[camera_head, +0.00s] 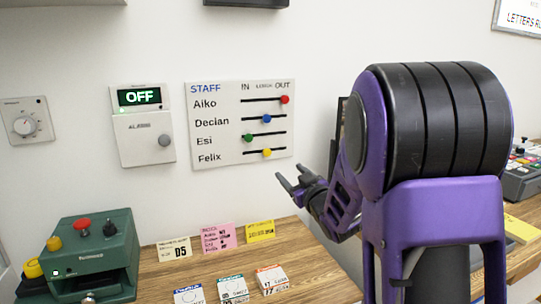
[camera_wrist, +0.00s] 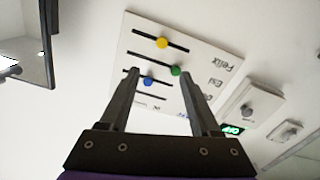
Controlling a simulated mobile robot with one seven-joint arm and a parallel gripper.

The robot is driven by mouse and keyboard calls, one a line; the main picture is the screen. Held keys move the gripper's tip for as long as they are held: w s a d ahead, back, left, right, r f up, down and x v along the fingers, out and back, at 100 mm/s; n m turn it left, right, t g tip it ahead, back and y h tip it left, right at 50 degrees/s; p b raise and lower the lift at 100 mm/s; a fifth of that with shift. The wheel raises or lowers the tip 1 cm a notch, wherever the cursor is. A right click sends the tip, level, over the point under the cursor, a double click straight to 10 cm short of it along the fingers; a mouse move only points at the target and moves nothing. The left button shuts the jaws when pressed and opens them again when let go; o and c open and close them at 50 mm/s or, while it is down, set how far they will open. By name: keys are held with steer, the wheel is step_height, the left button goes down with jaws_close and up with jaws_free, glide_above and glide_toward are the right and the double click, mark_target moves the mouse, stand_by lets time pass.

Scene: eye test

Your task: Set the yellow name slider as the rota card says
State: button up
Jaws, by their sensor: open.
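The white staff board (camera_head: 215,130) hangs on the wall with name rows and columns IN, a small middle word that looks like LUNCH, and OUT. The yellow slider (camera_head: 267,153) is in the bottom row, Felix, near the middle of its track. It also shows in the wrist view (camera_wrist: 162,43), where the board appears turned over. A pink card (camera_head: 218,238) with several handwritten-looking name lines leans at the back of the desk; it looks like the rota card, but its entries are too small to read. My gripper (camera_head: 290,174) is open and empty, right of and below the board, apart from the slider.
The red slider (camera_head: 285,99) is at OUT, the blue slider (camera_head: 266,118) mid-track, the green slider (camera_head: 248,137) near IN. An alarm box (camera_head: 143,138) reading OFF is left of the board. Other cards and a green machine (camera_head: 90,255) occupy the wooden desk (camera_head: 325,275).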

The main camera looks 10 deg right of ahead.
mark_target(268, 153)
steer(key=w+a, duration=0.1)
steer(key=w, duration=0.4)
steer(key=w+a, duration=0.1)
steer(key=w, duration=0.5)
steer(key=w+a, duration=0.1)
steer(key=w, duration=0.5)
steer(key=shift+a+f, duration=0.2)
steer(key=shift+a, duration=0.05)
steer(key=shift+s, duration=0.1)
jaws_close()
stand_by(0.6)
